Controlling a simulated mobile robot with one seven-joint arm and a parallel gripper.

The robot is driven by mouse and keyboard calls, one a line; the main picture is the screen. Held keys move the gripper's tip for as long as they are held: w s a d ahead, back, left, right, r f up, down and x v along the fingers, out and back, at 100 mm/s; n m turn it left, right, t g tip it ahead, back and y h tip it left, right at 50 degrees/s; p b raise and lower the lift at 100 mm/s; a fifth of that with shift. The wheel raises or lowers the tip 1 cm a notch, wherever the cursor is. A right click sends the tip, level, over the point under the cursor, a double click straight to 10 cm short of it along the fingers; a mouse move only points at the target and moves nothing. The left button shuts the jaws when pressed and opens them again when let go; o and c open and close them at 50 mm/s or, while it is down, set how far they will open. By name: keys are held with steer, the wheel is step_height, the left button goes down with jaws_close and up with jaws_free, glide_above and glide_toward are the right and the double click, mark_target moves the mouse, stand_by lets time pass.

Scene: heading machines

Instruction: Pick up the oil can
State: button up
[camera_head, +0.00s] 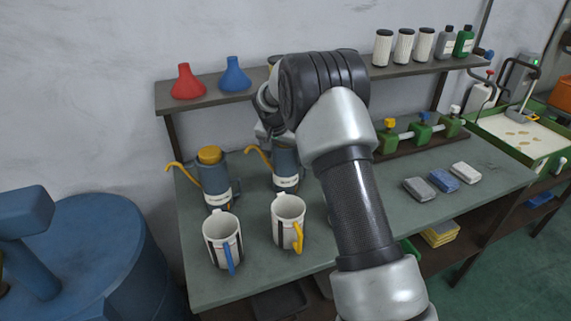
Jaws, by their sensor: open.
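Two blue oil cans with curved yellow spouts stand upright on the grey-green bench. The left oil can (212,187) has a yellow cap in plain view. The top of the right oil can (286,168) is hidden behind my gripper (271,132). My gripper points down at the top of the right can and is open. The fingertips are small and partly hidden by my arm, so I cannot tell whether they touch that can or straddle it.
A shelf (212,99) with red and blue funnels runs behind and above. Grey and blue blocks (442,181) lie right of my arm.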

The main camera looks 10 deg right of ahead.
steer(key=shift+x, duration=0.8)
steer(key=shift+c, duration=0.4)
steer(key=c, duration=1.5)
steer(key=shift+o, duration=0.2)
steer(key=shift+w+r, duration=0.1)
steer(key=shift+r, duration=0.1)
